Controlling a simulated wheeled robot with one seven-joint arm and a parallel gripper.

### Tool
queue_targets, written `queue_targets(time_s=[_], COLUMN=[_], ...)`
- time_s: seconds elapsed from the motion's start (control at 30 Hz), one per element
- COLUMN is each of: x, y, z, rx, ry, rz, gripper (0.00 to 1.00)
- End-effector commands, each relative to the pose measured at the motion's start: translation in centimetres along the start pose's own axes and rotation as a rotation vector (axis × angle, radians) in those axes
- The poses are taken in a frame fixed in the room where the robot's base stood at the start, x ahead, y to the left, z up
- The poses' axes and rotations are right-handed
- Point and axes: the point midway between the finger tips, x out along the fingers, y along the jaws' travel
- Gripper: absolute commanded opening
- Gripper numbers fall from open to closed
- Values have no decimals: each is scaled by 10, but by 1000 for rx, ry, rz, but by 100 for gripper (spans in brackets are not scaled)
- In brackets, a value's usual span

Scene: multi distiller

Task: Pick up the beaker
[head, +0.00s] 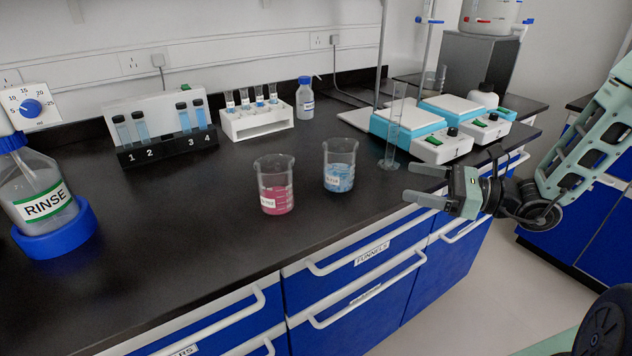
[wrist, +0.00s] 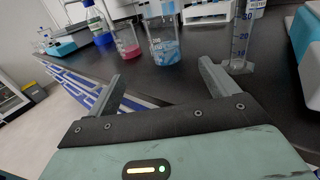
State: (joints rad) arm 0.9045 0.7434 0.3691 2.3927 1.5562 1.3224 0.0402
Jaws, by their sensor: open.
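Two glass beakers stand upright on the black bench. One beaker (head: 274,184) holds pink liquid; the other beaker (head: 339,166), to its right and slightly farther back, holds blue contents. Both carry small white labels. The wrist view also shows the pink beaker (wrist: 125,40) and, nearer, the blue beaker (wrist: 163,45). My gripper (head: 416,184) is open and empty at the bench's front edge, right of both beakers, with its fingers pointing left. In the wrist view, my gripper (wrist: 160,82) has its fingers wide apart, with the blue beaker beyond the gap between them.
A graduated cylinder (head: 393,130) stands behind my gripper, close to the far finger in the wrist view. Two hot plates (head: 420,140) sit right of it. A tube rack (head: 165,145), a white rack (head: 256,122) and a rinse bottle (head: 42,190) stand left. Bench front is clear.

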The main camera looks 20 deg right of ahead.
Motion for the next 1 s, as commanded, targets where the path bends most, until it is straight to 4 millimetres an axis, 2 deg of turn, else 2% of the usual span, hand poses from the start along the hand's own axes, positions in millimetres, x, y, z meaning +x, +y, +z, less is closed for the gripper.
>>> queue_targets(time_s=[0.13, 0.5, 0.63, 0.87, 1.0], x=[17, 94, 112, 127, 148], y=[-2, -2, -2, -4, -7], z=[0, 0, 0, 0, -1], rx=[4, 3, 2, 1, 2], ry=[-5, -4, -3, -3, -3], rz=[-7, -3, -4, -5, -3], gripper=[86, 86, 86, 86, 86])
